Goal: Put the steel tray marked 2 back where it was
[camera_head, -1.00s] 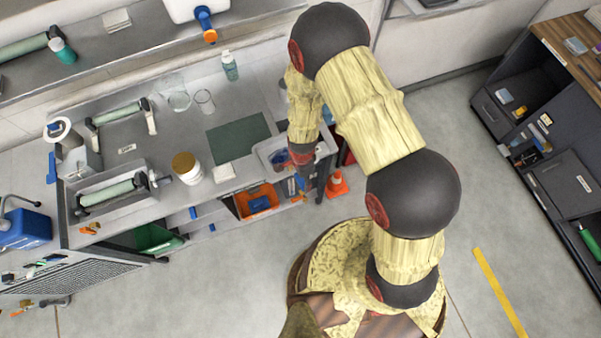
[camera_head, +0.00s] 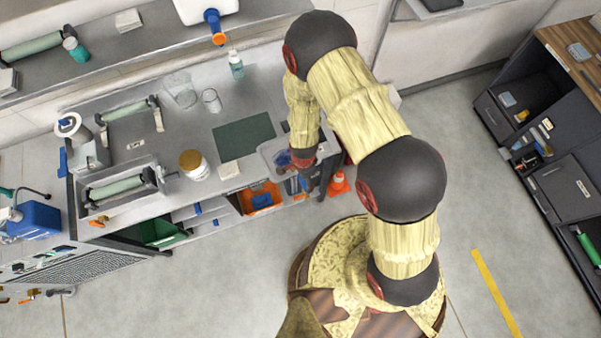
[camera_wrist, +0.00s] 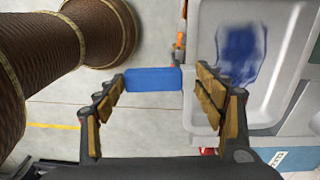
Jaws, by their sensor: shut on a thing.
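My gripper (camera_wrist: 165,92) is closed with a blue block (camera_wrist: 140,78) between its fingers. In the wrist view the block reaches the left wall of a pale grey tray or basin (camera_wrist: 202,40) with a blue smear in it. I cannot tell whether they are joined. The right fingers overlap this tray. In the head view the pale tray (camera_head: 270,152) is at the counter's right end, partly hidden by my arm and gripper (camera_head: 303,185). Another metal tray (camera_head: 98,205) holds a green roller at the counter's left. No mark 2 is readable on any tray.
The counter (camera_head: 190,125) also bears a dark green mat (camera_head: 243,137), a white tub with a tan lid (camera_head: 194,165) and glass beakers. An orange bin (camera_head: 262,198) is below, with a traffic cone (camera_head: 339,184) on the floor.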

